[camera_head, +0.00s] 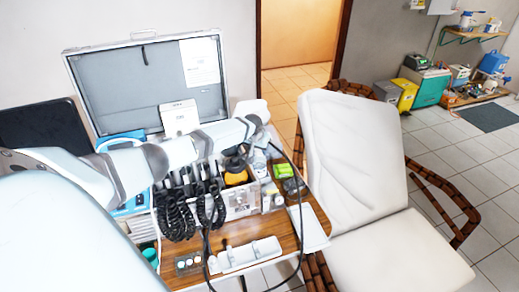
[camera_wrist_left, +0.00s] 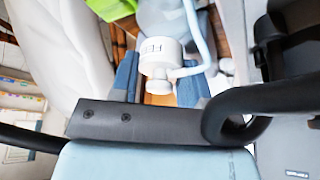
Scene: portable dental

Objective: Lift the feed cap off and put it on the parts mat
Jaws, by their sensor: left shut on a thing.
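The feed cap (camera_wrist_left: 160,58) is white with a side spout and shows between my left gripper's blue fingers in the left wrist view. My left gripper (camera_wrist_left: 160,74) is shut on it. A pale, clear bottle-like body (camera_wrist_left: 160,15) lies right behind the cap; I cannot tell whether the two touch. In the head view my left arm reaches across the open case, and its wrist hides the gripper and cap. A flat pale sheet (camera_head: 309,228) at the table's right edge may be the parts mat; I cannot tell for sure. My right gripper is out of view.
The wooden table (camera_head: 283,240) is crowded. Black coiled cords (camera_head: 178,210) hang from the unit's front. A white tray (camera_head: 250,254) and a small vial rack (camera_head: 188,263) stand near the front. Green packs (camera_head: 284,171) lie near the cream chair (camera_head: 355,150). A pale hose (camera_wrist_left: 198,40) runs beside the cap.

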